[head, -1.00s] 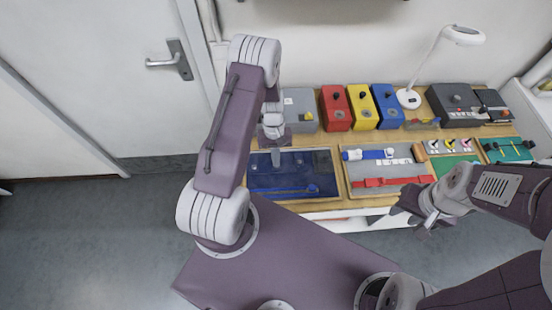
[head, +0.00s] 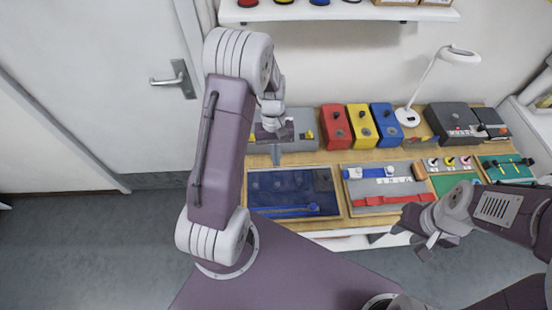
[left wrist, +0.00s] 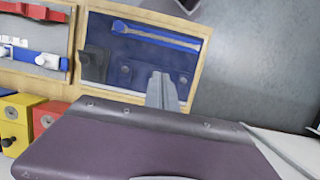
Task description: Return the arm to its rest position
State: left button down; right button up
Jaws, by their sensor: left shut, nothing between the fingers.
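My left arm reaches up from the lower left in the head view. Its gripper (head: 277,156) points down, shut and empty, in front of the grey box and above the back edge of the blue tray (head: 275,185). A blue strap-like item (head: 290,211) lies along the tray's front. The left wrist view shows the narrow closed fingers (left wrist: 162,92) over the tray, apart from the strap (left wrist: 155,36). My right gripper (head: 425,238) hangs at the bench's front right; its jaw opening is unclear.
Red (head: 335,126), yellow (head: 361,125) and blue (head: 386,124) boxes line the back beside a grey box (head: 300,130). A white lamp (head: 458,55) stands behind. A wall shelf (head: 340,13) hangs above. The floor at left is clear.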

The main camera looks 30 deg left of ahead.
pick_arm(q)
jog(key=shift+s+r, duration=0.1)
dwell(0.4)
jog(key=s+d+f+m+t+y+b, duration=0.1)
jog(key=s+d+f+m+t+b, duration=0.2)
jog(key=b, duration=0.7)
jog(key=s+d+m, duration=0.2)
jog(key=s+m, duration=0.1)
jog(key=s, duration=0.1)
jog(key=shift+s+f+t+y, duration=0.25)
jog(key=shift+s+t+y, duration=0.15)
